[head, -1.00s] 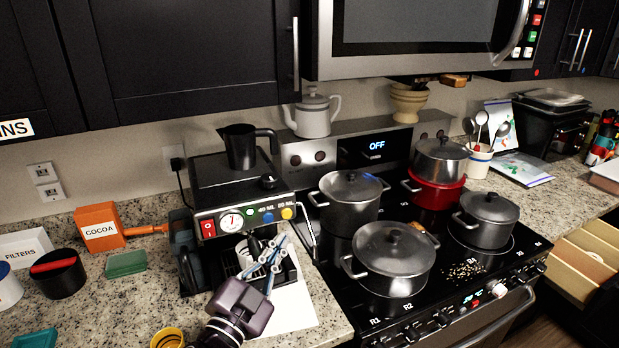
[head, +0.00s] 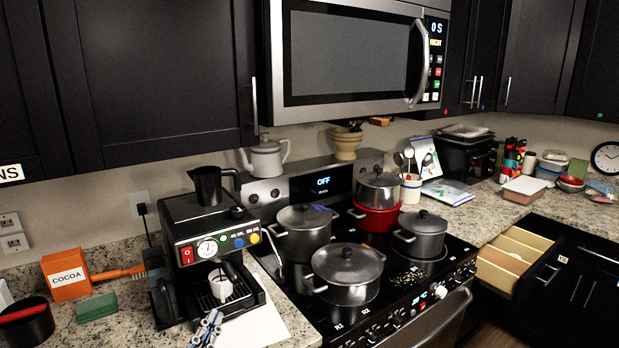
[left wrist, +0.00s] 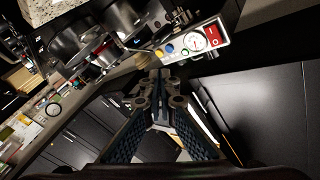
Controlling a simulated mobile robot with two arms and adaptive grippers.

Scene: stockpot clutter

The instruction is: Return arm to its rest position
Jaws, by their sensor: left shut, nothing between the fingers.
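My left gripper (head: 208,328) shows at the bottom edge of the head view, in front of the espresso machine (head: 215,255). Only its fingers show there; the rest is below the frame. In the left wrist view the gripper (left wrist: 158,82) is shut with nothing between its fingertips. It is apart from the machine, whose panel with a gauge and red switch shows beyond the fingers in the wrist view (left wrist: 195,42). A small white cup (head: 221,284) stands on the machine's drip tray. My right gripper is in neither view.
The stove holds several grey pots, including the front pot (head: 347,272), and a red pot (head: 376,219). An orange cocoa box (head: 66,275), a green sponge-like block (head: 97,308) and a dark canister (head: 28,326) stand on the left counter. A drawer (head: 515,258) is open at right.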

